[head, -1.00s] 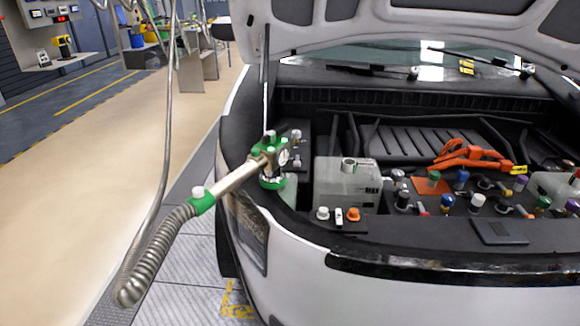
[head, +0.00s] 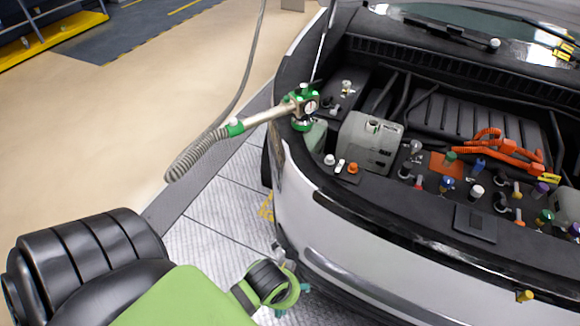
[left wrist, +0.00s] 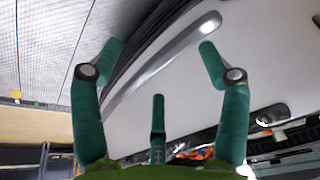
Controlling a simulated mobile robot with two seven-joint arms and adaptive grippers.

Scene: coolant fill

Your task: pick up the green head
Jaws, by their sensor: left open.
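The green head (head: 303,108), with a round gauge, sits at the upper end of a silver tube at the left front corner of the open engine bay, over a pale greenish container (head: 315,135). A grey ribbed hose (head: 197,155) hangs from the tube's other end, outside the car. My left gripper (head: 291,283) is low in front of the bumper, well below the head and not touching it; my arm partly hides it. In the left wrist view its teal fingers (left wrist: 160,62) are spread with nothing between them. My right gripper is out of view.
The white car's bumper (head: 340,260) lies close to my left gripper. A grey box-shaped tank (head: 370,142), orange cables (head: 490,147) and several coloured caps fill the bay. A thin hanging line (head: 252,60) runs left of the car. The tan floor (head: 120,130) is clear.

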